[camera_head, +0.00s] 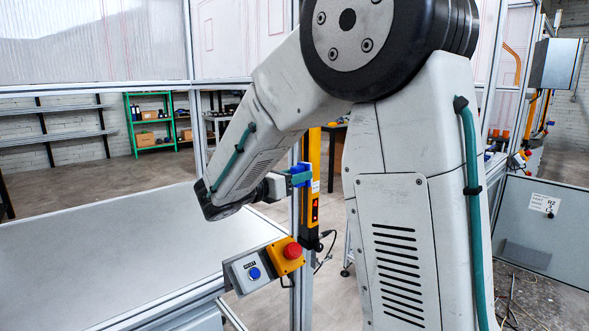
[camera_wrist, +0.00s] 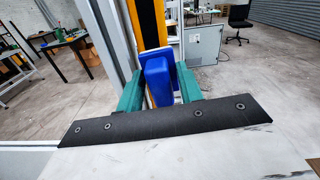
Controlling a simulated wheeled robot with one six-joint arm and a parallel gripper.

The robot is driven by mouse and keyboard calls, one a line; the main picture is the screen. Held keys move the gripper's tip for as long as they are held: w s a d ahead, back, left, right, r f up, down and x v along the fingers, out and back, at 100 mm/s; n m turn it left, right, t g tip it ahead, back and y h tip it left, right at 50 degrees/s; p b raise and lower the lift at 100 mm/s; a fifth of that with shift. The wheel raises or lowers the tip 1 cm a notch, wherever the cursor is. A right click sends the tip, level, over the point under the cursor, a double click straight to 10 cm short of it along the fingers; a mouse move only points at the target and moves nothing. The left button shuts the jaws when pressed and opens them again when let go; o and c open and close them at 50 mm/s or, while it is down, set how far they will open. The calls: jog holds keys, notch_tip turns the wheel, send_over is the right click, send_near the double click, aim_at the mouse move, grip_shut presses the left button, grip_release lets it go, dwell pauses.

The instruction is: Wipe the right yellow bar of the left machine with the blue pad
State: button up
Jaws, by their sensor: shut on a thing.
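My gripper (camera_wrist: 158,86) is shut on the blue pad (camera_wrist: 158,78), with one teal finger on each side of it. In the head view my gripper (camera_head: 300,178) is at the end of my arm, and the blue pad (camera_head: 303,169) shows only as a small part at its tip. The yellow bar (camera_head: 313,165) stands upright at the right side of the left machine, just beyond the pad. In the wrist view the yellow bar (camera_wrist: 152,22) rises right behind the pad, which covers part of it. I cannot tell whether pad and bar touch.
The left machine's grey table (camera_head: 90,255) lies below my arm. A control box with a red button (camera_head: 292,251) and a blue button sits at its corner, below my gripper. A metal post (camera_wrist: 108,35) stands close left of the bar. Open floor lies beyond.

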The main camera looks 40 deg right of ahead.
jog(key=shift+f, duration=0.8)
jog(key=shift+w+f, duration=0.1)
jog(key=shift+f, duration=0.05)
jog(key=shift+r, duration=2.35)
jog(key=shift+a+r, duration=0.15)
jog(key=shift+r, duration=3.25)
jog(key=a, duration=0.6)
